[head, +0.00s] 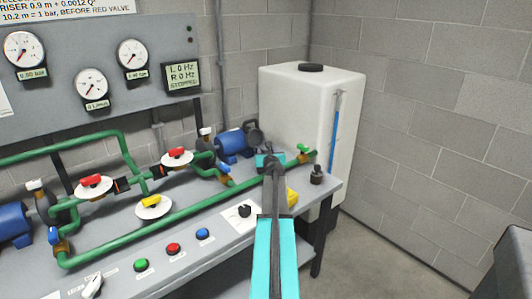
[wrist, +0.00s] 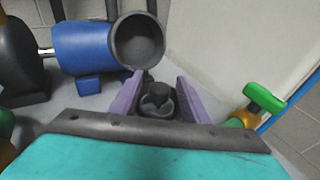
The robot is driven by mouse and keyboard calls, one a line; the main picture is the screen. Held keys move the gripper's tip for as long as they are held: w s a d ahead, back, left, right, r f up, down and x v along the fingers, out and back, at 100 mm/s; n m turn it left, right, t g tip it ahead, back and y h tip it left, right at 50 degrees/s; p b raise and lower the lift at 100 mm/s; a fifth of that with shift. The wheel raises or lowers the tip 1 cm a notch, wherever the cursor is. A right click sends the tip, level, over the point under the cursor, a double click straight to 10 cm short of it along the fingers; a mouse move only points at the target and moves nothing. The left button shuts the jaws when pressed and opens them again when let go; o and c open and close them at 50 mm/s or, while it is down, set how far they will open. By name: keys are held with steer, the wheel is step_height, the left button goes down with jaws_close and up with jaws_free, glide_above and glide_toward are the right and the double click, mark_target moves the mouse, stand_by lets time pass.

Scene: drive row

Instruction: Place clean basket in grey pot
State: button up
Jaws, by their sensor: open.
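My gripper (wrist: 160,79) has its two purple fingers spread in the wrist view. A small dark grey piece with a round knob (wrist: 157,92) stands between them; I cannot tell whether they touch it or whether it is the clean basket. In the head view, the teal end of my gripper (head: 270,160) is above the right part of the bench and hides what is below it. A grey round pot (wrist: 138,40), beside the blue motor, lies ahead and left of the fingers with its mouth open and no basket visible in it. The pot also shows in the head view (head: 254,133).
The blue motor (head: 233,143) stands left of my gripper. A green-handled valve (wrist: 264,98) is close on the right. A white tank (head: 295,110) rises behind. A dark knobbed item (head: 317,174) stands near the bench's right end. Green pipes (head: 160,235) run across the bench.

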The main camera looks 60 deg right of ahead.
steer(key=v, duration=1.2)
stand_by(0.4)
steer(key=shift+r, duration=0.1)
stand_by(0.7)
